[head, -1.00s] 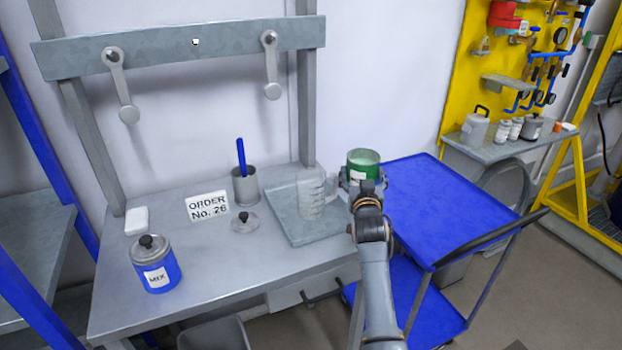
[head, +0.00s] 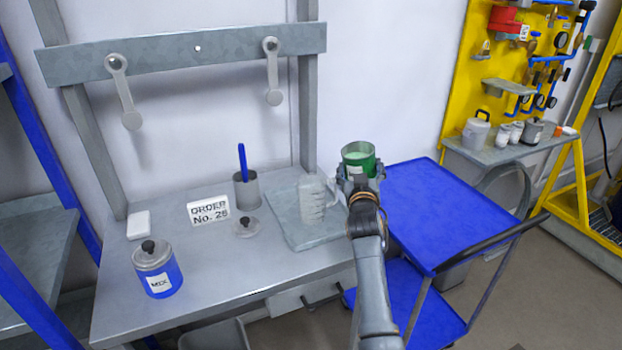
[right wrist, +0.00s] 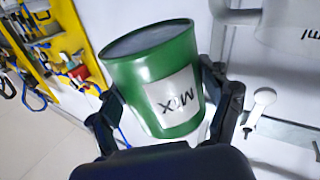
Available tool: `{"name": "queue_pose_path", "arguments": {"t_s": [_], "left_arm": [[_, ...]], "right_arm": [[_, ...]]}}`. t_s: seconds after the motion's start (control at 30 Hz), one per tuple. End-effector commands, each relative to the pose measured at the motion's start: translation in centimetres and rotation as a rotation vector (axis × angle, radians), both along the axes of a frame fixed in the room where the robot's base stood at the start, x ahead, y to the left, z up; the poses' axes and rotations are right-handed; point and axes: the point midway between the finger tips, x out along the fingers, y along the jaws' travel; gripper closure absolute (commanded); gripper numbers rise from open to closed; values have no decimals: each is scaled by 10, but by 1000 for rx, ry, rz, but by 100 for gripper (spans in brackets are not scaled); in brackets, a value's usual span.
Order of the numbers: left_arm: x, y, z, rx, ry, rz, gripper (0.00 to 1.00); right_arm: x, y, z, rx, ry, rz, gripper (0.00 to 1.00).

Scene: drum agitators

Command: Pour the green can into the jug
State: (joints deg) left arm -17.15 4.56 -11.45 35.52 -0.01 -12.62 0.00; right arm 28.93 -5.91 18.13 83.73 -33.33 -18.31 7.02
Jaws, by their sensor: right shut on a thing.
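The green can (head: 359,160) is open-topped, with pale contents near its rim. My right gripper (head: 361,183) is shut on it and holds it up to the right of the jug, tilted a little toward the jug. In the right wrist view the green can (right wrist: 158,85) sits between both fingers (right wrist: 165,105), its label reading MIX. The clear jug (head: 314,198) with markings stands upright on a grey tray (head: 300,236); part of it also shows in the right wrist view (right wrist: 290,28). My left gripper is not in view.
A blue can with a grey lid (head: 157,270), a loose lid (head: 246,227), an order sign (head: 208,210) and a cup with a blue stick (head: 247,190) stand on the grey bench (head: 225,285). A blue cart (head: 440,215) stands at the right.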

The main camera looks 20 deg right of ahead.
Motion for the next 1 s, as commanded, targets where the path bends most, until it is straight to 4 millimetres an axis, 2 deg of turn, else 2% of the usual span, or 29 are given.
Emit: {"name": "queue_pose_path", "arguments": {"t_s": [0.4, 1.0], "left_arm": [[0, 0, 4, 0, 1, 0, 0], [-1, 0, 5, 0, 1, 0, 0]], "right_arm": [[-5, 12, 14, -200, 49, -9, 72], [-7, 17, 17, -264, 67, -14, 72]]}}
